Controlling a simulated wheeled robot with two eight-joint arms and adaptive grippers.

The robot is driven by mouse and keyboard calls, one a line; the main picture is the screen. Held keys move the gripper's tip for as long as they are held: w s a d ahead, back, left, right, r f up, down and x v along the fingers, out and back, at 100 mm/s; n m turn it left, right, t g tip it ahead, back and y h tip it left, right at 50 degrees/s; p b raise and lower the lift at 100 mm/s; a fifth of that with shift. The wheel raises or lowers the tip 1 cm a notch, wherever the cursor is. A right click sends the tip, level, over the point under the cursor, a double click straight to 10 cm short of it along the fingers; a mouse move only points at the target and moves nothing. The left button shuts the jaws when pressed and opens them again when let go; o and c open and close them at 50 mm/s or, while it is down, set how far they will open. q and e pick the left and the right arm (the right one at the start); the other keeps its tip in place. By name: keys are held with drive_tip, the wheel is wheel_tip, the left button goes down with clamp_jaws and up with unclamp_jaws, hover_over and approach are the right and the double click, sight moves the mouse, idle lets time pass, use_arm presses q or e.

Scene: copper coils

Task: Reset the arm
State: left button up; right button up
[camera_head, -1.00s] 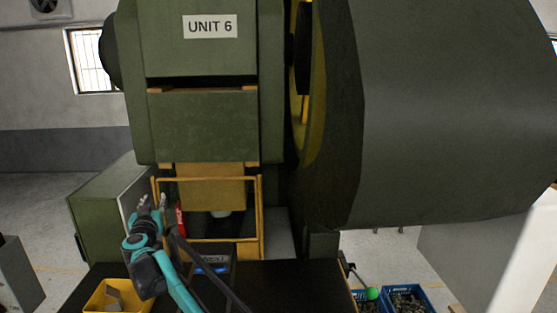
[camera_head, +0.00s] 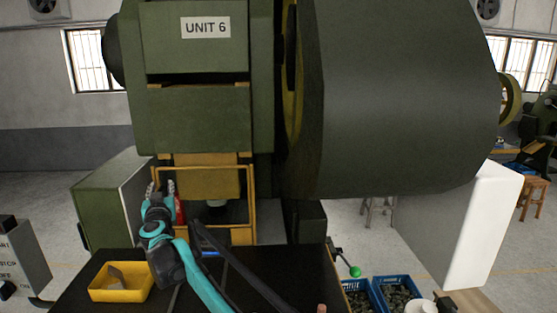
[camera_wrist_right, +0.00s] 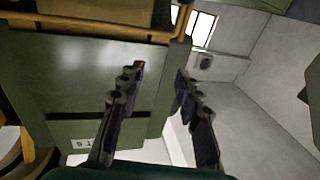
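My right arm, teal and black, reaches up over the dark table (camera_head: 92,292) in the head view. Its gripper (camera_head: 161,187) is in front of the left side of the yellow guard frame (camera_head: 250,205) of the green press (camera_head: 195,120) marked UNIT 6. The two fingers stand apart with nothing between them. In the right wrist view the same gripper (camera_wrist_right: 158,75) is open and empty, with green machine panels behind it. I cannot tell whether it touches the frame. My left gripper is not in view.
A yellow bin (camera_head: 120,294) with a grey piece inside sits on the table, left of my arm. A red object (camera_head: 179,209) is just beside the gripper. A green-knobbed lever (camera_head: 354,271) and blue crates (camera_head: 397,294) of dark parts are at the lower right.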

drive_tip(key=s+d+r+n+g+y+b, duration=0.1)
drive_tip(key=s+d+r+n+y+b, duration=0.2)
drive_tip(key=d, duration=0.9)
drive_tip(key=s+d+f+g+b, duration=0.1)
drive_tip(key=s+d+f+g, duration=0.25)
drive_tip(key=s+d, duration=0.75)
drive_tip(key=s+d+f+m+g+h+b, duration=0.4)
drive_tip(key=s+d+f+h, duration=0.5)
drive_tip(key=s+d+f, duration=2)
wheel_tip(320, 180, down, 4)
drive_tip(key=d+m+g, duration=0.2)
drive_tip(key=shift+s+d+f+m, duration=0.2)
drive_tip(key=shift+s+f+m, duration=0.1)
drive_tip(key=shift+m, duration=0.1)
